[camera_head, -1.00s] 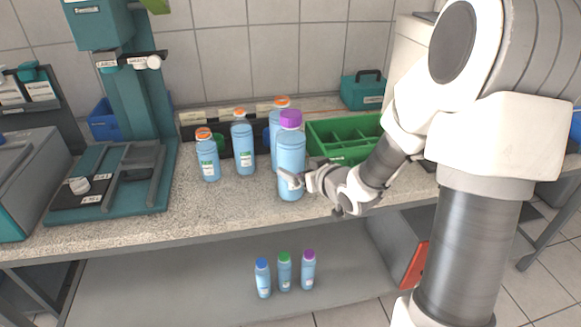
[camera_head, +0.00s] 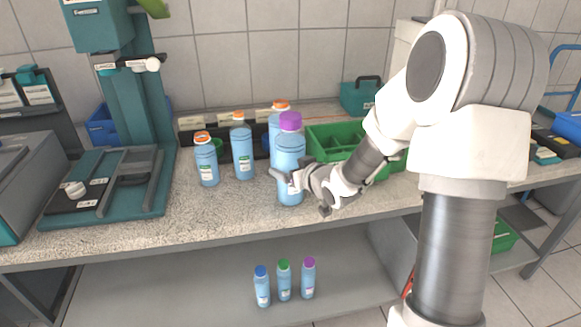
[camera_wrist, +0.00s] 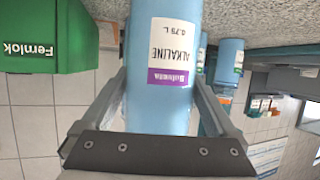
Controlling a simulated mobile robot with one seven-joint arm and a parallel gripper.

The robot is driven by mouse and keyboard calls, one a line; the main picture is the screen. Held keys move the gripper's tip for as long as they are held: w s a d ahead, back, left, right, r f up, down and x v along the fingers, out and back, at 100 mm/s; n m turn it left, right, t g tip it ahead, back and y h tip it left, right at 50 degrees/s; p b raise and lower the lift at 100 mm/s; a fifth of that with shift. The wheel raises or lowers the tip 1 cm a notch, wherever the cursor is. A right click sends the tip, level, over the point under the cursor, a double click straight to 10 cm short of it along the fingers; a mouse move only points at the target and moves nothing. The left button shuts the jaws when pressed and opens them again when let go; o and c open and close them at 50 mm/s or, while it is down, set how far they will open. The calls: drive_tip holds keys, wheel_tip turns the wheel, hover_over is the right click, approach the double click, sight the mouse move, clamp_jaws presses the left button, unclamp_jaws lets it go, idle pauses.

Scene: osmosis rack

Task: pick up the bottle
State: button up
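The large blue bottle with a purple cap (camera_head: 290,150) stands upright on the speckled worktop (camera_head: 225,212). In the wrist view the bottle (camera_wrist: 160,95) appears upside down, with a white and purple "ALKALINE" label. My gripper (camera_head: 284,182) is at the lower half of the bottle, coming from the right. In the wrist view the fingers of my gripper (camera_wrist: 162,92) lie on either side of the bottle, spread wide. I see no clear grip on it; contact at the hidden fingertips cannot be made out.
Several orange-capped blue bottles (camera_head: 243,150) stand close behind and left. A green crate (camera_head: 325,130) is behind my gripper, and a teal stand (camera_head: 135,100) is at left. Small bottles (camera_head: 284,280) stand on the lower shelf. The worktop in front is clear.

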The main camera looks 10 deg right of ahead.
clamp_jaws()
drive_tip(key=shift+r, duration=0.1)
drive_tip(key=shift+r, duration=0.1)
